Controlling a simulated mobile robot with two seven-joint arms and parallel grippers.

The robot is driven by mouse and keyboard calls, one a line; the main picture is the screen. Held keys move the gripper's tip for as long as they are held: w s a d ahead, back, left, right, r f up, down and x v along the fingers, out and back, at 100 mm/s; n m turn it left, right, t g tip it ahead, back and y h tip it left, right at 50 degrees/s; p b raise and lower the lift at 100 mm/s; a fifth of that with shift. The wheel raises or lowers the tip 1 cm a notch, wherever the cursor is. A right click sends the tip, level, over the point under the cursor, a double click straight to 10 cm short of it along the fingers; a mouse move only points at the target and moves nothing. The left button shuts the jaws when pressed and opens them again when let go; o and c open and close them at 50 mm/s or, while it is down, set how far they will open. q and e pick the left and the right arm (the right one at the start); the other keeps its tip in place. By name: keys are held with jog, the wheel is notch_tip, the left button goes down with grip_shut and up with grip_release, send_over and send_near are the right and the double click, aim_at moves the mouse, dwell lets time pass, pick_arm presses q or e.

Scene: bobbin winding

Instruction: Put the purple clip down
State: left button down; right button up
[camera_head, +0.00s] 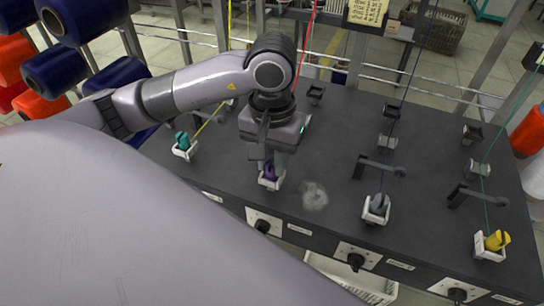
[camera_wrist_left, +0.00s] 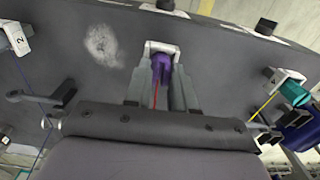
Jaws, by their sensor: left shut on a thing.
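The purple clip (camera_head: 269,171) is at a white holder (camera_head: 272,182) near the front edge of the dark bench. In the left wrist view the purple clip (camera_wrist_left: 162,66) sits between the fingers, with a red thread running from it. My left gripper (camera_head: 275,165) points down and is shut on the clip. The white holder (camera_wrist_left: 161,46) shows just beyond the clip; whether the clip rests fully in it I cannot tell. My right gripper is not in view.
A teal clip (camera_head: 182,141) in a white holder stands to the left. A grey clip (camera_head: 378,203) and a yellow clip (camera_head: 497,240) stand in holders to the right. Black guide arms (camera_head: 380,168) rise from the bench (camera_head: 330,140). Black knobs (camera_head: 355,261) line its front.

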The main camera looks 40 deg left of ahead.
aim_at(272, 163)
pick_arm(q)
jog(key=shift+f+b, duration=0.25)
jog(key=shift+b, duration=0.1)
jog(key=c, duration=0.9)
grip_release()
jog(key=shift+c, duration=0.2)
jog(key=shift+r, duration=0.1)
jog(key=shift+r+p, duration=0.2)
jog(key=shift+p, duration=0.2)
notch_tip(272, 163, up, 12)
